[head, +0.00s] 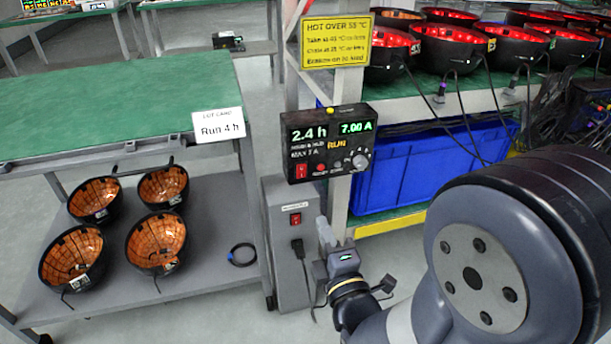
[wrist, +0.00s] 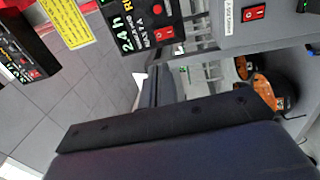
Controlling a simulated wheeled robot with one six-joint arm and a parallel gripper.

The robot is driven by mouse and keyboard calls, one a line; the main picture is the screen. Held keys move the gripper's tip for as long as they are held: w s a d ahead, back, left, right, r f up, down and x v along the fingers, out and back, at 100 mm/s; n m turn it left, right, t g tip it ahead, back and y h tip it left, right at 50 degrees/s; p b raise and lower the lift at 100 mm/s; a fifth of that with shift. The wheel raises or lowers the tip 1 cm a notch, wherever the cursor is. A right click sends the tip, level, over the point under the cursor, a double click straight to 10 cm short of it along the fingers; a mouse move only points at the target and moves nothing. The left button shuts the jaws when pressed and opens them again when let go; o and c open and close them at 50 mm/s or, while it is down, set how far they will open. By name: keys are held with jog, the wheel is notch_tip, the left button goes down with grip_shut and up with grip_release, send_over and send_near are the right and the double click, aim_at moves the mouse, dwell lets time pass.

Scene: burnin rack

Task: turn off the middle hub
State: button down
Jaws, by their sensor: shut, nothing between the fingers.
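A black control panel (head: 328,143) on the rack post shows 2.4 h, 7.00 A and RUN, with "MAX 7 A" printed. It has a red rocker switch (head: 301,170) at lower left and a round knob at lower right. Its label is too small to read surely as the middle hub. The panel (wrist: 135,25) and its red switch (wrist: 168,33) also show in the wrist view. A grey box (head: 291,245) below has another red switch (head: 295,219). My gripper (head: 326,232) is shut and empty, below the panel and right of the grey box, apparently touching neither switch.
A cart (head: 110,235) with several orange-lined bowls stands left, with a "Run 4 h" card (head: 218,126). A yellow heat sign (head: 337,42) is above the panel. A blue crate (head: 420,170) and glowing red bowls with hanging cables fill the rack at right.

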aim_at(300, 168)
jog(key=b+x, duration=0.1)
jog(key=x, duration=1.3)
